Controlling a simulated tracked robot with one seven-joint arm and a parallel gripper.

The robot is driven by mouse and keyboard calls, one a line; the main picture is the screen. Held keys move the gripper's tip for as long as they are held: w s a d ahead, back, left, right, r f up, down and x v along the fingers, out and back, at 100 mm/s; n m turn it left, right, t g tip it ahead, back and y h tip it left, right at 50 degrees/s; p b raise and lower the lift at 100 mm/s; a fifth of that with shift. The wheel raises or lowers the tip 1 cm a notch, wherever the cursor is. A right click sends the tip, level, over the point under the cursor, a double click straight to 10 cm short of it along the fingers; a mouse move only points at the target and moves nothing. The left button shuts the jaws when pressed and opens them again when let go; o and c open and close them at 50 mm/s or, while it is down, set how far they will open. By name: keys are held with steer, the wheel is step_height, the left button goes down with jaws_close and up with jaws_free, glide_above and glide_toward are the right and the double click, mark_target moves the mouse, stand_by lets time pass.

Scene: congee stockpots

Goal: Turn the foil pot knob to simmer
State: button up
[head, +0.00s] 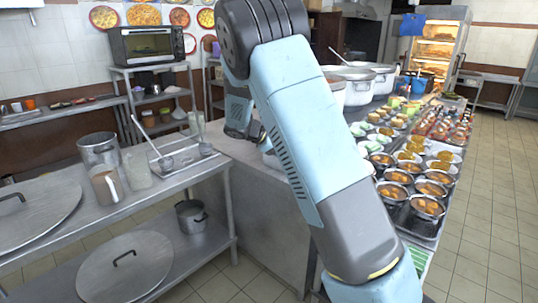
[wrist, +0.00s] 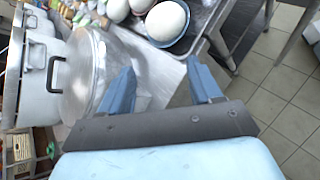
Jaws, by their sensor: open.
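My gripper (wrist: 162,78) shows in the wrist view with its two blue fingers spread apart and nothing between them. A large silvery pot or lid (wrist: 84,78) is just left of the fingers, and a second pot with a dark handle (wrist: 38,75) stands further left. I cannot tell which one is the foil pot. Large stockpots (head: 358,88) also show in the head view, partly behind my arm. No knob can be made out in either view. My arm hides part of the counter in the head view, and my fingers are not visible there.
Bowls of food (head: 428,206) crowd the counter at right. A steel table (head: 165,180) with a mug and lids is at left. Tiled floor at right is open.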

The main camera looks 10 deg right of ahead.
steer(key=w+a+f+n+t+h, duration=0.4)
steer(key=w+a+f+n+t, duration=0.3)
steer(key=w+a+f+n, duration=0.6)
steer(key=w+d, duration=0.2)
steer(key=d, duration=0.1)
steer(key=w+d+m, duration=0.1)
steer(key=w+d, duration=0.2)
steer(key=d, duration=0.1)
steer(key=w+d+m, duration=0.1)
steer(key=w+d, duration=0.2)
steer(key=shift+d+r, duration=0.2)
steer(key=shift+r, duration=0.15)
steer(key=shift+t, duration=0.3)
steer(key=c, duration=1)
steer(key=shift+d+r, duration=0.1)
steer(key=shift+d, duration=0.2)
steer(key=shift+c, duration=0.2)
steer(key=shift+a+m, duration=0.2)
steer(key=shift+m, duration=0.1)
